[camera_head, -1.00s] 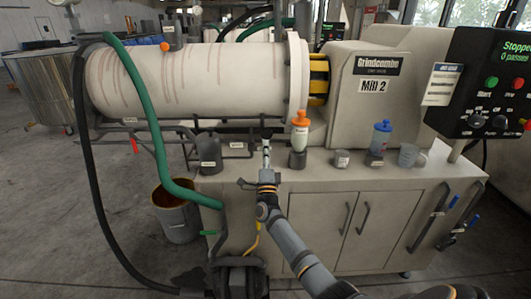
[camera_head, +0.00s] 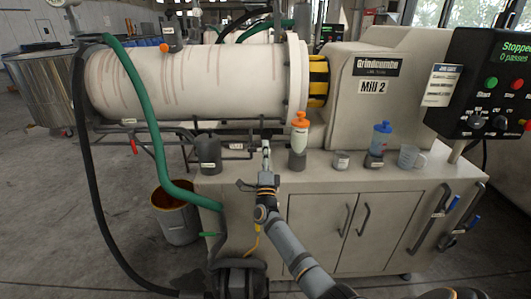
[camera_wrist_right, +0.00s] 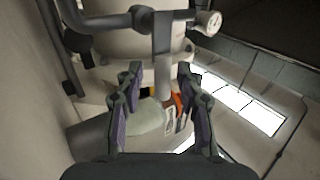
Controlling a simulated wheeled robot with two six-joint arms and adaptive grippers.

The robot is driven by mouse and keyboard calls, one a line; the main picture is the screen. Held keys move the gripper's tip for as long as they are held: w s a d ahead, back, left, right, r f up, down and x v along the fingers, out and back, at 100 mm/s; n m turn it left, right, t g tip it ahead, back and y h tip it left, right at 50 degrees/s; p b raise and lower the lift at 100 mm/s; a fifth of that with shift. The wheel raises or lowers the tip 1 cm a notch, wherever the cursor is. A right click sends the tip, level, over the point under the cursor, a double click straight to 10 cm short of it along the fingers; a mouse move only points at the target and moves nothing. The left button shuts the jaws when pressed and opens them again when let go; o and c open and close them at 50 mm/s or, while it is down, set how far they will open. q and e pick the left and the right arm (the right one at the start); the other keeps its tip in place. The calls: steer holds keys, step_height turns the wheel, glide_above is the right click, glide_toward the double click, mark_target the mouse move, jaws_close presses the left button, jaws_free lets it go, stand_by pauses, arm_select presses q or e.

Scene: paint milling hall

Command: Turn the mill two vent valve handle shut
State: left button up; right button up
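Mill 2 (camera_head: 200,82) is a pale horizontal drum with dark pipework below it. No handle is legibly marked as the vent valve. A red lever (camera_head: 134,146) hangs at the pipework's left, away from my gripper. My right gripper (camera_head: 266,148) points at the pipework below the drum's right end, left of an orange-capped bottle (camera_head: 299,140). In the right wrist view the gripper (camera_wrist_right: 160,70) is open. A grey flat bar (camera_wrist_right: 163,45) hangs from a pipe and shows between its fingertips; contact cannot be told. My left gripper is out of view.
A dark canister (camera_head: 208,155) stands left of the gripper on the cabinet top. A cup (camera_head: 341,160), a blue-topped bottle (camera_head: 381,138) and a clear jug (camera_head: 411,157) stand to the right. A green hose (camera_head: 152,120) hangs at the left. The control panel reads Stopped.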

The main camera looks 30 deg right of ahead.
steer(key=v, duration=1.2)
